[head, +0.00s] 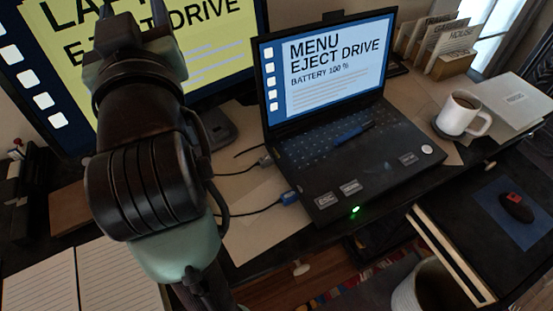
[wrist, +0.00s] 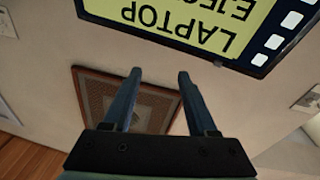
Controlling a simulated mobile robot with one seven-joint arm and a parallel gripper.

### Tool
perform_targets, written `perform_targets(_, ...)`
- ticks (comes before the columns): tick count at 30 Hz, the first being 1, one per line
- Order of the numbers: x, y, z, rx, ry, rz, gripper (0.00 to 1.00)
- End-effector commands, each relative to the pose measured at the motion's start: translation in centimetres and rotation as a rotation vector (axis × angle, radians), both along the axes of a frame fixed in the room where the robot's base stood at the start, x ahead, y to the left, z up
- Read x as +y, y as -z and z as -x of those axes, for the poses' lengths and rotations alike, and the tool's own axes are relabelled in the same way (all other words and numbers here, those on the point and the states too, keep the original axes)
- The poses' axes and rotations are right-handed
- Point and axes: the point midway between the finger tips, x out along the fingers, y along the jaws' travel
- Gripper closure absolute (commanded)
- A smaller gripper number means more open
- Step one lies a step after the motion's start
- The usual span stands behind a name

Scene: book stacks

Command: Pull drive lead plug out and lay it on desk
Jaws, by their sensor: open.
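A laptop (head: 350,150) stands open on the desk (head: 245,235), its screen reading MENU, EJECT DRIVE and BATTERY 100 %. A blue plug (head: 289,198) on a dark lead sits at the laptop's left side, near the front corner. A grey plug (head: 265,161) sits farther back on the same side. I cannot tell which is the drive lead. My gripper (wrist: 160,76) is open and empty, raised in front of the large monitor and apart from both plugs. In the head view my arm covers part of the monitor and desk.
The large yellow-screened monitor (head: 225,45) stands behind my arm. A white mug (head: 462,113) and a card box (head: 452,65) are right of the laptop. An open notebook (head: 90,275) lies at the front left. Paper-covered desk left of the laptop is mostly clear.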

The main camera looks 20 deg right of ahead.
Motion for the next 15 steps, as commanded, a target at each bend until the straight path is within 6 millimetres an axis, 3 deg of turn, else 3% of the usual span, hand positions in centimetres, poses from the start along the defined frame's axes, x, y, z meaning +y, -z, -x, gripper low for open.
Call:
perform_targets(2,-0.1,0.2,-1.4,0.103,0.019,0.044,0.42)
perform_targets(7,-0.4,5.0,-3.7,0.368,0.062,0.194,0.42)
perform_targets(11,-1.0,11.4,-4.4,0.646,0.092,0.402,0.42)
perform_targets(15,-1.9,18.5,-3.5,0.924,0.097,0.66,0.42)
